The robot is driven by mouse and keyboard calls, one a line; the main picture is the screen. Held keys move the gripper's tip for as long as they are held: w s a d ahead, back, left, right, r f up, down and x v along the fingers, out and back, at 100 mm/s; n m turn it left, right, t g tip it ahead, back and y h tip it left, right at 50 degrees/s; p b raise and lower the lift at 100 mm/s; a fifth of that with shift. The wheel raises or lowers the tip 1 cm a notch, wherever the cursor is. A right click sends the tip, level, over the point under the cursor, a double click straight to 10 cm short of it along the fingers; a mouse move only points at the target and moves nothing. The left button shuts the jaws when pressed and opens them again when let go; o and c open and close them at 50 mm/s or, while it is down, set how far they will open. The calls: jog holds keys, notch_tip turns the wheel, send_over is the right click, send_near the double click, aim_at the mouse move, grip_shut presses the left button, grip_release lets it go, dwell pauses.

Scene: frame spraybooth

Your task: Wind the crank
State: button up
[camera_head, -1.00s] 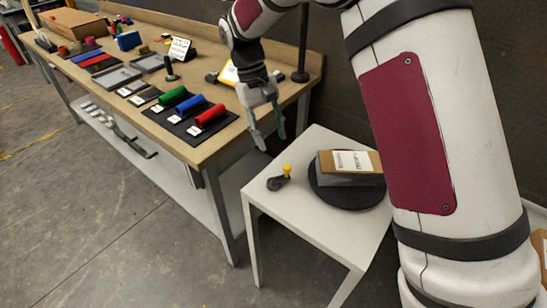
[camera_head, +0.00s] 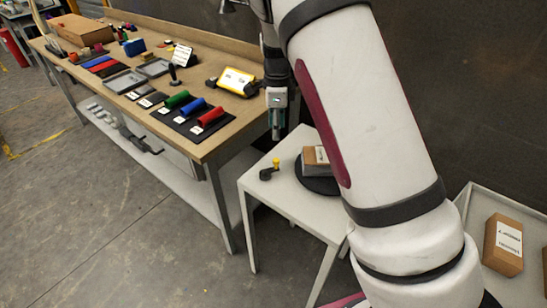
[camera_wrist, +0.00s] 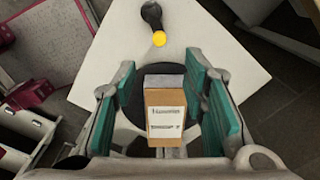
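The crank (camera_head: 269,171) is a small dark arm with a yellow knob on the white side table (camera_head: 290,196). It also shows at the top of the wrist view (camera_wrist: 153,17), its yellow knob toward the gripper. A dark round turntable (camera_head: 318,185) stands beside it and carries a grey block and a brown labelled box (camera_head: 316,157). The box lies between my fingers' outlines in the wrist view (camera_wrist: 164,110), seen from above.
A long wooden workbench (camera_head: 222,142) at the left holds coloured cylinders, trays and a yellow-framed device (camera_head: 236,81). A pale bin (camera_head: 475,215) with brown boxes (camera_head: 503,244) stands at the right. The dark wall is close behind the table.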

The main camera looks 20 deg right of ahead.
aim_at(276, 159)
notch_tip(276, 159, down, 12)
jog(key=shift+f+p, duration=0.25)
jog(key=shift+p, duration=0.35)
grip_shut()
